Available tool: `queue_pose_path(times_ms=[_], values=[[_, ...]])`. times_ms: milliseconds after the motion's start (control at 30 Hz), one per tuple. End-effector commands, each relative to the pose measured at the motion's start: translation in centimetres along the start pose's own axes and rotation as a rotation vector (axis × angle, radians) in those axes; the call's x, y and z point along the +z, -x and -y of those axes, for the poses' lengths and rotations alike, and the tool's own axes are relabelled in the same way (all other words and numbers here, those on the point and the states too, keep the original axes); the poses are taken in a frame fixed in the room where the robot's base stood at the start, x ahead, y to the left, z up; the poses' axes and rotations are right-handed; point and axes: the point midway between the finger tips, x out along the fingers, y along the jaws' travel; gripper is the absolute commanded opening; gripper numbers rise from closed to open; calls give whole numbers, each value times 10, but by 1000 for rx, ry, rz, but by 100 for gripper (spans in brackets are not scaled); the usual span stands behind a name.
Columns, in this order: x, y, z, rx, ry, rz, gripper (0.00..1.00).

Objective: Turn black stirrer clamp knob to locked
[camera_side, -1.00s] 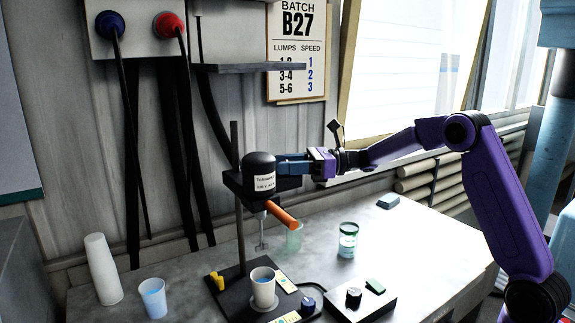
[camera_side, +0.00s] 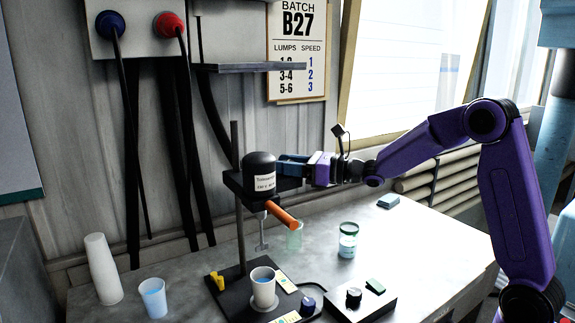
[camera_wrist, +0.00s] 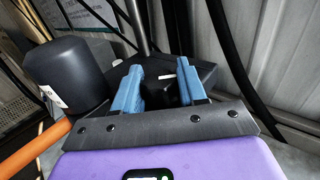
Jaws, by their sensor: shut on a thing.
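The stirrer (camera_side: 260,172) is a black motor head with a white label, clamped on an upright rod (camera_side: 238,205) with its shaft hanging down. It also shows at the left in the wrist view (camera_wrist: 66,72). My gripper (camera_side: 284,166) reaches in from the right at the clamp block behind the motor. In the wrist view my gripper's blue fingers (camera_wrist: 158,92) are shut on the black clamp knob (camera_wrist: 160,94), which lies dark between them. A small white mark (camera_wrist: 168,77) shows just beyond it. The knob is hidden in the side view, and its angle is hard to read.
An orange handle (camera_side: 281,215) sticks out below the motor. A cup (camera_side: 263,288) stands on the black base under the shaft. A control box (camera_side: 360,299), a jar (camera_side: 347,240) and stacked white cups (camera_side: 103,268) stand around. The back right of the bench is mostly clear.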

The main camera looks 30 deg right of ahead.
Motion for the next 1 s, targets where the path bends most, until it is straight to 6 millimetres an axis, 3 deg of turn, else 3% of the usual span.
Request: queue_pose_path(times_ms=[300, 1000], values=[[-1, 0, -1, -208, 0, -2, 11], [-1, 0, -1, -462, 0, -1, 11]])
